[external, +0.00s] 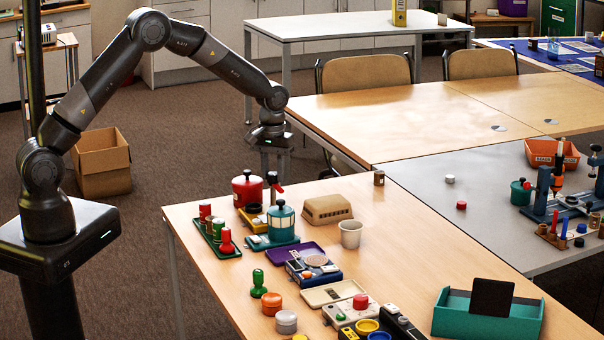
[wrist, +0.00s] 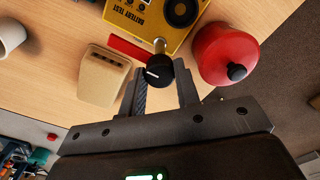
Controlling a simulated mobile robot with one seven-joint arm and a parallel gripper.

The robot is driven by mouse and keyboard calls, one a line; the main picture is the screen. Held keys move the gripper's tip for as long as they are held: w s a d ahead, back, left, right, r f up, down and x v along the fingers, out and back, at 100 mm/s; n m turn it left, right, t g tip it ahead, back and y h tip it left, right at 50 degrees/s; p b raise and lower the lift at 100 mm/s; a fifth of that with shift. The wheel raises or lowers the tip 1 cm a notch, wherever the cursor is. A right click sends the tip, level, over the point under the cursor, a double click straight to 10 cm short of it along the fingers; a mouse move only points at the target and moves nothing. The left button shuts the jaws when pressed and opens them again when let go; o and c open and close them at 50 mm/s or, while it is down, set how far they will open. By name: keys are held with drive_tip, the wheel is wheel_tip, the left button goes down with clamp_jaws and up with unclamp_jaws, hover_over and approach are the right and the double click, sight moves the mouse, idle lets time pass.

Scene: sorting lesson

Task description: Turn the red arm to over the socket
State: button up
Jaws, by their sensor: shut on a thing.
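A yellow battery tester (wrist: 150,22) stands on the wooden table; it is partly hidden in the external view (external: 256,222). It has a round dark socket (wrist: 181,11) on its top. The red arm (wrist: 130,50) points left in the wrist view, away from the socket; it also shows in the external view (external: 277,188). A black knob (wrist: 158,69) with a white mark stands at the arm's near end, by a brass post. My gripper (wrist: 168,92) is shut on this knob, with one finger on each side; it points down in the external view (external: 270,170).
A red pot (wrist: 222,55) with a black knob stands close to the right of my fingers in the wrist view. A tan box (wrist: 103,76) lies to the left. A teal lantern-like thing (external: 283,221) stands near the tester. Several other objects crowd the table front.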

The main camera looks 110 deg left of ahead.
drive_tip(key=shift+m, duration=0.3)
drive_tip(key=m, duration=0.3)
drive_tip(key=shift+m, duration=0.4)
drive_tip(key=m, duration=0.4)
drive_tip(key=shift+m, duration=0.3)
drive_tip(key=m, duration=0.4)
drive_tip(key=shift+m, duration=2.2)
drive_tip(key=o, duration=1)
drive_tip(key=shift+c, duration=0.2)
